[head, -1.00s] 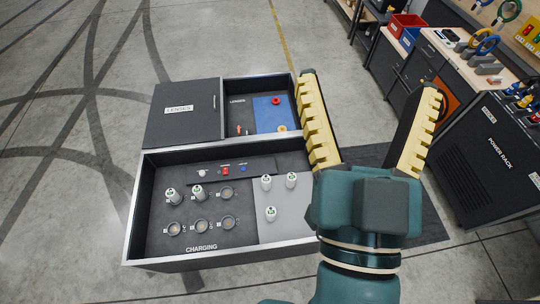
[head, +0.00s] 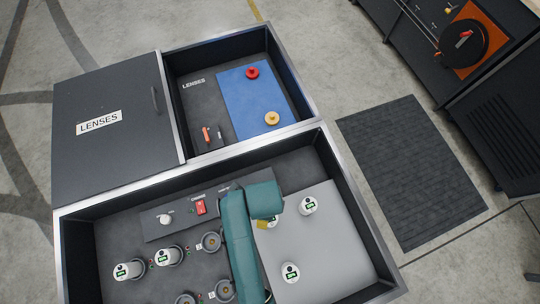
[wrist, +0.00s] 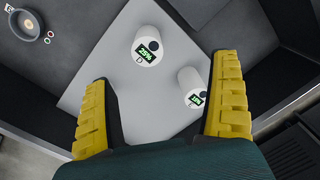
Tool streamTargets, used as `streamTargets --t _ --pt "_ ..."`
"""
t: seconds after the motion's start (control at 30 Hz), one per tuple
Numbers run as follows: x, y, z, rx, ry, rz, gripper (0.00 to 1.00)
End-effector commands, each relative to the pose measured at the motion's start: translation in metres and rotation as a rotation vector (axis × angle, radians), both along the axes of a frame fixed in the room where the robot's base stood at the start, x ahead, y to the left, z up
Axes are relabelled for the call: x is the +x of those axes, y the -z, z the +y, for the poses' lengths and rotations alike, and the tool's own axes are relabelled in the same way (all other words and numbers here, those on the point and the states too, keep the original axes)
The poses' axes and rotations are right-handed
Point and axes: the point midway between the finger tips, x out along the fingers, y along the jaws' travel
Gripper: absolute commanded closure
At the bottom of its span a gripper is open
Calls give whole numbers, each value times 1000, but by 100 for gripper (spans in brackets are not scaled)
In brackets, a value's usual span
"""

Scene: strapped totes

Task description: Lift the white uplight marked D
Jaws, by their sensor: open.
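The white uplight marked D (wrist: 148,46) stands on the grey pad in the wrist view, with a green 25% display. It is ahead of my gripper (wrist: 162,70), which is open with nothing between its yellow fingers. A second white uplight (wrist: 195,87) stands nearer, close to the right finger; its letter is too small to read. In the head view, white uplights stand on the pad at the right (head: 308,205) and front (head: 290,272); another is mostly hidden behind my arm. I cannot tell there which is D. My gripper is mostly hidden there too.
The pad (head: 335,240) lies inside a walled charging tote (head: 345,185). White uplights (head: 128,271) (head: 168,255) and empty round sockets (head: 210,242) are at its left. Behind are an open lens compartment (head: 190,105) and its lid (head: 110,150). A dark floor mat (head: 410,165) lies right.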

Motion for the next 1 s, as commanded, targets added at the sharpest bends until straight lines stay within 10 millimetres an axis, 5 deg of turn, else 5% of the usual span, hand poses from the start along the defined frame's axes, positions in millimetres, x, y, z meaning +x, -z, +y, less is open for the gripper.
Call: streamTargets --t 0.03,0.13,0.5,1.0 --pt "-9 20 0 -6 36 37 8" --pt "-18 32 -1 -12 75 72 8" --pt "-18 115 -2 -12 77 73 8" --pt "-22 182 -14 -11 76 70 8"
